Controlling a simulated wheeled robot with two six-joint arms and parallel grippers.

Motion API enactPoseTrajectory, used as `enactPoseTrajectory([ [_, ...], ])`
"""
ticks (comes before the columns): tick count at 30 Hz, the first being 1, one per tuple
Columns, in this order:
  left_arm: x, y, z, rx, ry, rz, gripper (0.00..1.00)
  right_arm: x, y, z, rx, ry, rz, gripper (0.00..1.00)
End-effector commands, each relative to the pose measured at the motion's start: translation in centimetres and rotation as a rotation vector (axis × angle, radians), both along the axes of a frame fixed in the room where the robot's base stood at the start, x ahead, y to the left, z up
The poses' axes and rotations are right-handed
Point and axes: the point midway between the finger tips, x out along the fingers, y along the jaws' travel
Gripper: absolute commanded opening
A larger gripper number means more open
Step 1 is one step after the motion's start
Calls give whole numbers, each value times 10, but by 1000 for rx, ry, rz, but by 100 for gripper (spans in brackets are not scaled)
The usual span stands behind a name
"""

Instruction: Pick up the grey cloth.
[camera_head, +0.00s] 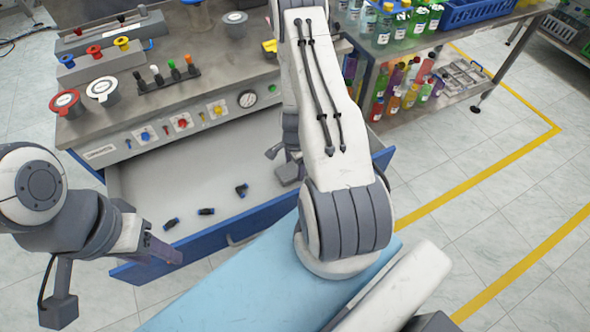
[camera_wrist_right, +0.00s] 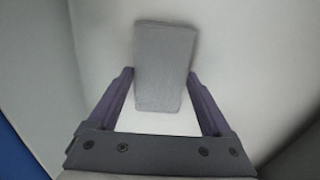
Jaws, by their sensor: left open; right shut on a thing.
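The grey cloth (camera_wrist_right: 165,62) shows in the right wrist view as a folded grey block between the fingertips of my right gripper (camera_wrist_right: 161,88). My right gripper is shut on it. In the head view my right gripper (camera_head: 284,152) is low inside the open drawer, mostly hidden behind my arm. A part of the grey cloth (camera_head: 289,175) shows just below it. I cannot tell whether the cloth touches the drawer floor. My left gripper (camera_head: 165,248) is open and empty over the drawer's front left corner.
The open blue-fronted drawer (camera_head: 205,231) also holds several small black-and-blue fittings (camera_head: 205,211) on its pale floor. Above it is the grey bench panel (camera_head: 181,124) with coloured knobs and a gauge. A shelf of bottles (camera_head: 400,92) stands at the right.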

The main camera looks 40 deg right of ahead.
Motion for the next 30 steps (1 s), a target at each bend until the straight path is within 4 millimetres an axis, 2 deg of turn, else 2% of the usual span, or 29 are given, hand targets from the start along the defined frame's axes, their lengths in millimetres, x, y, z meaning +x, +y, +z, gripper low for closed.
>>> enactPoseTrajectory([
  [5, 0, 0, 2, 0, 0, 0, 50, 0, 0, 2, 0, 0, 0, 31],
  [11, 0, 0, 16, 0, 0, 0, 50, 0, 0, 16, 0, 0, 0, 31],
  [24, 0, 0, 85, 0, 0, 0, 50, 0, 0, 85, 0, 0, 1, 31],
  [30, 0, 0, 101, 0, 0, 0, 50, 0, 0, 101, 0, 0, 1, 31],
])
